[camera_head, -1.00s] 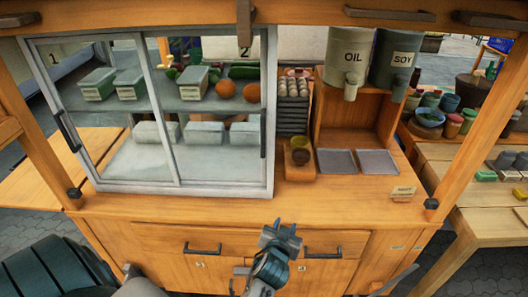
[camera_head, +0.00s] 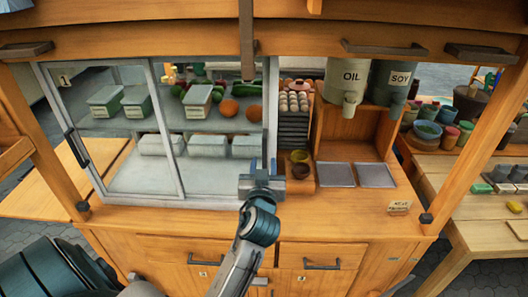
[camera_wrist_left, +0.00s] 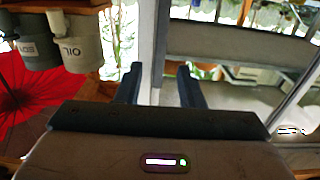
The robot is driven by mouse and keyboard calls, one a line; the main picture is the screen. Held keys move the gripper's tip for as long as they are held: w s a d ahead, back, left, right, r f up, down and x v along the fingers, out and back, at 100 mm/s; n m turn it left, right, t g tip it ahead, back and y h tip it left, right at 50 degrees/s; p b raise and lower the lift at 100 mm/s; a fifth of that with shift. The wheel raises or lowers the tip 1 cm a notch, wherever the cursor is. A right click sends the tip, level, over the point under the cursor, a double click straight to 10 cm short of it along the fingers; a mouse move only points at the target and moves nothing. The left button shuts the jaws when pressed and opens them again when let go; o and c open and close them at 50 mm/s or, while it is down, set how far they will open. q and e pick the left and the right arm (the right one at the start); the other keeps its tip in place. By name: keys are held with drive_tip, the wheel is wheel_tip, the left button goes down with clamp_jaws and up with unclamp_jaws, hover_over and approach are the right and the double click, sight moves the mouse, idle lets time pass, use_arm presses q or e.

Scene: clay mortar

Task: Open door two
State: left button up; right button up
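The glass-fronted cabinet has door one (camera_head: 64,81), labelled 1, on the left and door two (camera_head: 271,118) on the right. Both look shut. A hanging wooden post covers door two's number label. My left gripper (camera_head: 263,166) is raised in front of the lower end of door two's right frame, where its dark upright handle is. In the left wrist view the two fingers (camera_wrist_left: 160,88) are apart, with a pale upright frame (camera_wrist_left: 147,45) and a dark strip showing between them. I cannot tell whether they touch the handle. My right gripper is not in view.
Containers and vegetables stand on the shelves behind the glass. Right of the door are stacked egg trays (camera_head: 293,128), small cups (camera_head: 300,160), two grey trays (camera_head: 336,174) and the OIL (camera_head: 349,82) and SOY (camera_head: 394,85) canisters. Drawers (camera_head: 322,250) lie below the counter.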

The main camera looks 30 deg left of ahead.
sight(264, 152)
use_arm(q)
drive_tip(key=p+x, duration=0.1)
drive_tip(key=x, duration=0.3)
clamp_jaws()
